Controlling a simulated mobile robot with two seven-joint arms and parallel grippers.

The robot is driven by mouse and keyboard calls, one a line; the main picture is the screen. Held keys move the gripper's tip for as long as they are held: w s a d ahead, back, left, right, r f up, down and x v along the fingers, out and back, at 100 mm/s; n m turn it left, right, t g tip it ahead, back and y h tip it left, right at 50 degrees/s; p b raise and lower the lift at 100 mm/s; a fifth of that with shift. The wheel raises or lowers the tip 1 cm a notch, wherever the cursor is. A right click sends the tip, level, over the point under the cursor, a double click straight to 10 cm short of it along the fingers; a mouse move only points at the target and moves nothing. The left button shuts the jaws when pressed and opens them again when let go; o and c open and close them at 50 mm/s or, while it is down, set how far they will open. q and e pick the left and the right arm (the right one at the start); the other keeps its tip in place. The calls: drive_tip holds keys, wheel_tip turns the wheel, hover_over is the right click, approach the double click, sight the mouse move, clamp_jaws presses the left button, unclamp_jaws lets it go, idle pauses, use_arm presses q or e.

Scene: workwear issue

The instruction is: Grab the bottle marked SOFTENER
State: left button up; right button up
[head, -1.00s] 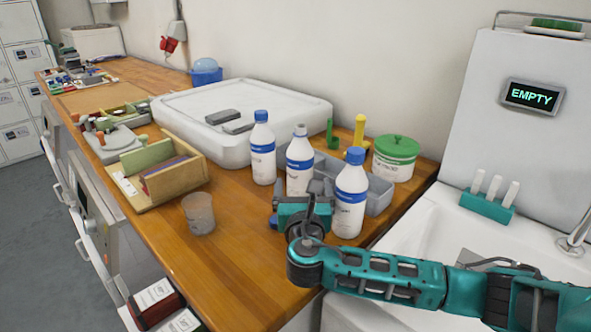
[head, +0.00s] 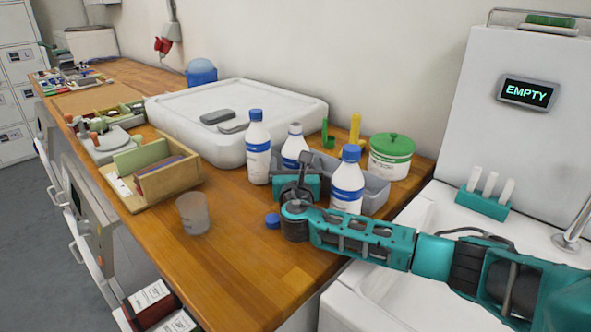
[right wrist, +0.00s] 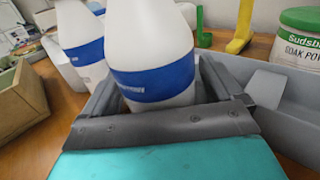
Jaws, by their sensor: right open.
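Three white bottles with blue label bands stand on the counter: a blue-capped left bottle (head: 257,150), an uncapped middle bottle (head: 294,148), and a blue-capped right bottle (head: 347,185). I cannot read which is marked SOFTENER. My right gripper (head: 303,170) is open, low in front of the middle bottle and hiding its lower part. In the right wrist view, a bottle (right wrist: 152,50), apparently the middle one, stands between or just beyond the spread fingers (right wrist: 158,78); contact is unclear. Another bottle (right wrist: 78,35) stands to its left. My left gripper is not in view.
A loose blue cap (head: 272,221) lies on the counter near my right gripper. A cup (head: 194,213) and wooden organizer (head: 190,180) stand left. The front counter is clear.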

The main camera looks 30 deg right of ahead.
drive_tip(key=c, duration=1.3)
drive_tip(key=shift+o, duration=0.2)
drive_tip(key=shift+r, duration=0.15)
